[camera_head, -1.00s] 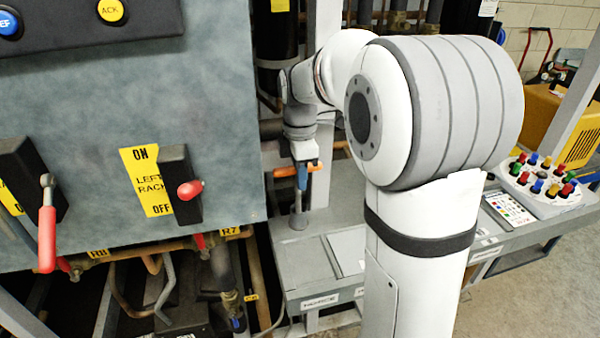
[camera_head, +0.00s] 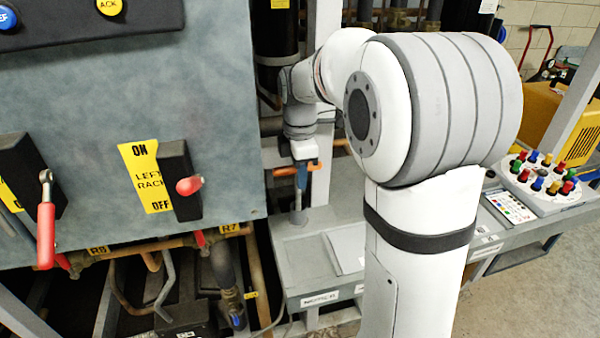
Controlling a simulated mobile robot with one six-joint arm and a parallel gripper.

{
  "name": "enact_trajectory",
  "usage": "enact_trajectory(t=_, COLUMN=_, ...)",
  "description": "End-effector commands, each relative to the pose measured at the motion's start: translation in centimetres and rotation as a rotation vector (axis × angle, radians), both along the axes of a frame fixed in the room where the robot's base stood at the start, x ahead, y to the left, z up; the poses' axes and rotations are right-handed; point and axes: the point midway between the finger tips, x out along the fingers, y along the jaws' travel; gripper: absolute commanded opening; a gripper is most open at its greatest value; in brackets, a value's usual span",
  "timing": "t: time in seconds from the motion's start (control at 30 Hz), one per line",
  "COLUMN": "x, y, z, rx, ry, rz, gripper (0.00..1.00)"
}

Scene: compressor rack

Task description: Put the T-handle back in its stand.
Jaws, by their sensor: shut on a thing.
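The T-handle (camera_head: 315,166) has an orange crossbar and is upright near the middle of the picture, above the grey bench. My gripper (camera_head: 302,180) points down and is shut on the T-handle. A thin grey upright shaft (camera_head: 298,201) shows below the jaws. It reaches down to a small grey round stand (camera_head: 298,217) on the bench top. The parts are small here, and I cannot tell whether the shaft is seated in the stand or just above it.
A grey cabinet with a red-knobbed switch (camera_head: 189,186) and a red-handled lever (camera_head: 46,225) fills the left. The grey bench (camera_head: 300,258) bears a flat light plate (camera_head: 347,247). At right are a white disc with coloured knobs (camera_head: 540,190) and a yellow machine (camera_head: 560,120).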

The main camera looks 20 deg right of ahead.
Motion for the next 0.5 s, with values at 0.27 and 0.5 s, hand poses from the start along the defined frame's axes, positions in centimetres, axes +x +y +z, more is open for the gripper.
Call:
enact_trajectory(t=0.27, x=0.01, y=-0.01, z=0.05, rx=0.000, ry=-0.001, rz=0.000, gripper=0.00)
enact_trajectory(t=0.5, x=0.00, y=-0.01, z=0.03, rx=0.000, ry=0.000, rz=0.000, gripper=0.35)
